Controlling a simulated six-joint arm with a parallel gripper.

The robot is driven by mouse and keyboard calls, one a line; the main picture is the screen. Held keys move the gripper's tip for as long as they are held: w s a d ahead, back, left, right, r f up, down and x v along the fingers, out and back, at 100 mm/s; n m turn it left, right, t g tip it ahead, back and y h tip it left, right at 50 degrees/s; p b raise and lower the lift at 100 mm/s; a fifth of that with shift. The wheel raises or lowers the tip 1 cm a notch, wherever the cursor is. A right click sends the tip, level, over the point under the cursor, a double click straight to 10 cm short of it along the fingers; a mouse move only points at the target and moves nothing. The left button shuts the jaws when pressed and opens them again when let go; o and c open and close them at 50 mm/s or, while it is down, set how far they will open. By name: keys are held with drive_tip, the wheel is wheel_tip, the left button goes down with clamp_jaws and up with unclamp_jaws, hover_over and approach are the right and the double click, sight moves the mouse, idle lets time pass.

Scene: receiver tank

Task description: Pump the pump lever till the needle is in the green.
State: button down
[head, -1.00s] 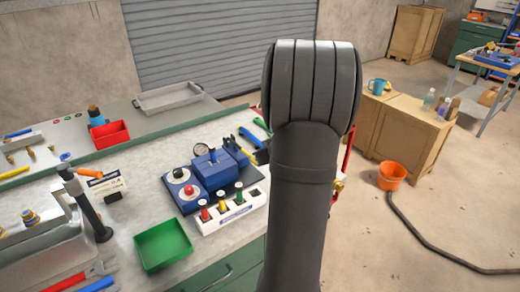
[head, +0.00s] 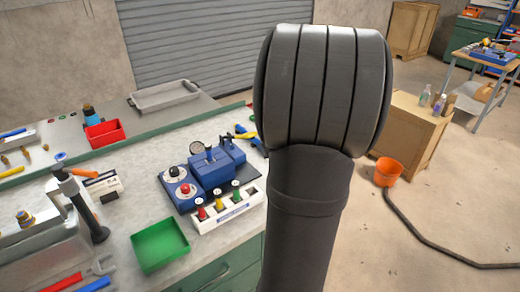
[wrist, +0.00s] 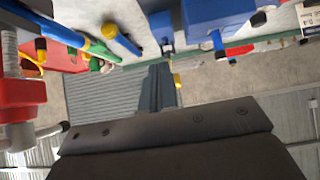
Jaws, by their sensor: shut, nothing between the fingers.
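The blue pump unit (head: 211,172) stands on the workbench in the head view, left of my arm. A short dark upright piece (head: 209,153) on its top may be the pump lever; I cannot tell for sure. A small round gauge (head: 197,148) sits at its back left; its needle and green zone are too small to read. My gripper is hidden behind my arm in the head view. In the wrist view my gripper (wrist: 158,70) is shut and empty. Part of a blue block (wrist: 215,12) shows above it, apart from the fingers.
Beside the pump are a black knob (head: 174,171), a red knob (head: 185,188) and a white block (head: 228,213) with red, yellow and green pieces. A green tray (head: 160,245) lies in front and a red bin (head: 107,133) behind. A black post (head: 85,205) stands at left.

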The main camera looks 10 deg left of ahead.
drive_tip(key=shift+s+d+r, duration=0.4)
drive_tip(key=shift+s+d, duration=0.35)
drive_tip(key=shift+s+d+r, duration=0.4)
drive_tip(key=shift+s+d, duration=0.35)
drive_tip(key=shift+w+a, duration=0.1)
drive_tip(key=x, duration=1.2)
drive_tip(key=shift+f, duration=0.25)
